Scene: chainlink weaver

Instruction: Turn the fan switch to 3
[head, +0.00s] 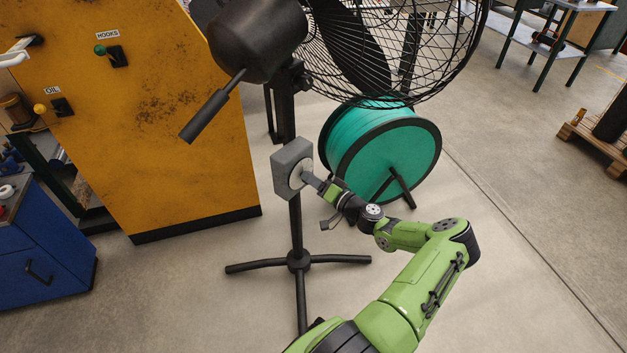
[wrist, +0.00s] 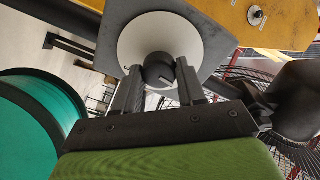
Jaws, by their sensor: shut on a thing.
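The fan (head: 340,45) stands on a black pole with a tripod foot. Its grey switch box (head: 290,168) is fixed to the pole below the fan head. In the wrist view, a pale round dial plate (wrist: 130,38) sits on the box, with a dark knob (wrist: 160,70) at its centre. My gripper (head: 312,181) is at the face of the box. In the wrist view my gripper (wrist: 159,80) has its two fingers on either side of the knob, shut on it.
A yellow machine (head: 190,130) with hook and oil switches stands at the left, beside a blue cabinet (head: 40,240). A teal spool (head: 375,150) on a dark stand is just behind and right of my gripper.

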